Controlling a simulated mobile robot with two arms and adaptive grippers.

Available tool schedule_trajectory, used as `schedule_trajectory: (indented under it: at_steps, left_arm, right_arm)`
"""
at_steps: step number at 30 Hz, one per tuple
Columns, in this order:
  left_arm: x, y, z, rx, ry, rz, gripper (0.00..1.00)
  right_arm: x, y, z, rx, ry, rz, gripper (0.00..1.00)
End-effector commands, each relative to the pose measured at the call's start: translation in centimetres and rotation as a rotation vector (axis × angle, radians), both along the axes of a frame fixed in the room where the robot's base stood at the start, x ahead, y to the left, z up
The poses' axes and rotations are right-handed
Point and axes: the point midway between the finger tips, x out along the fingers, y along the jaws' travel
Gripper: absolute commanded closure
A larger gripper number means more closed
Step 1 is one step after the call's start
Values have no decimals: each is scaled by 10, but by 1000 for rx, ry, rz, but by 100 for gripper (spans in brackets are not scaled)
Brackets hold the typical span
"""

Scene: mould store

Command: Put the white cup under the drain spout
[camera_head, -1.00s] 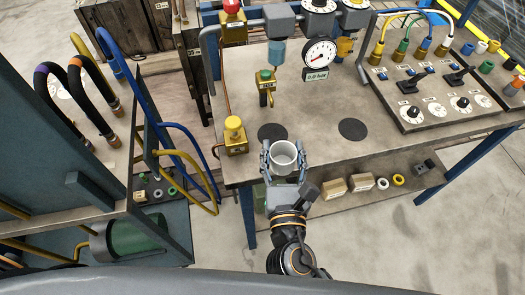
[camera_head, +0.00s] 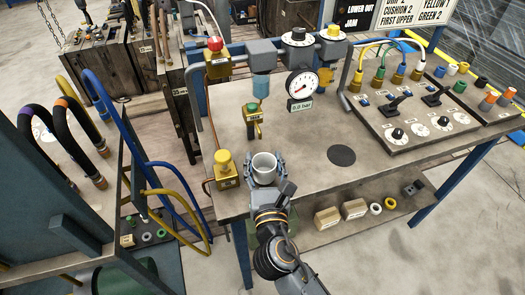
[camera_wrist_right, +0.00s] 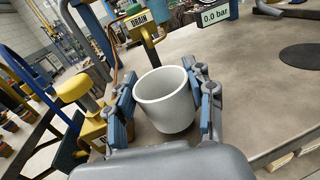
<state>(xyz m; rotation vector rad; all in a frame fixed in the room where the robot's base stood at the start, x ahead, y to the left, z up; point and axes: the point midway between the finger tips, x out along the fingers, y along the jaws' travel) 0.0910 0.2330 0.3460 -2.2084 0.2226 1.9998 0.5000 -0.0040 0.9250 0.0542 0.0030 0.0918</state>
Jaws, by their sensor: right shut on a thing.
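My right gripper (camera_head: 264,171) is shut on the white cup (camera_head: 264,162), with one finger on each side. The cup is upright and its open top shows. In the right wrist view, the cup (camera_wrist_right: 168,105) stands between the blue-padded fingers (camera_wrist_right: 165,118) and looks empty. The yellow drain valve with its spout (camera_head: 253,118) is just beyond the cup, under a blue-grey cylinder. I cannot tell whether the cup touches the bench. My left gripper is not in view.
The bench (camera_head: 300,185) has a dark round mark (camera_head: 341,155) to the right of the cup. A yellow knob block (camera_head: 225,168) stands close left. A pressure gauge (camera_head: 301,85) is behind, and a switch panel (camera_head: 415,115) is right. Open bench lies right of the cup.

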Motion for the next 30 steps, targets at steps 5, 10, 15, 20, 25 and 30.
schedule_trajectory:
  at_steps: [5, 10, 15, 20, 25, 30]
  left_arm:
    - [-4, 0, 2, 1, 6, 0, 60]
    - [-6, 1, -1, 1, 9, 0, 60]
    - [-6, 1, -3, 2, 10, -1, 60]
    - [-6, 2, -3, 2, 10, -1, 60]
    - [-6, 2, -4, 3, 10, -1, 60]
    - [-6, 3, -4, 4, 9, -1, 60]
  right_arm:
    - [20, 2, 2, 0, -2, -1, 73]
    - [43, 4, -8, 0, 3, -1, 73]
    - [41, 4, -16, 1, 1, 0, 73]
    - [41, 4, -15, 1, 0, 0, 73]
    - [41, 4, -18, 0, 0, 0, 43]
    - [41, 4, -18, 0, 1, 0, 24]
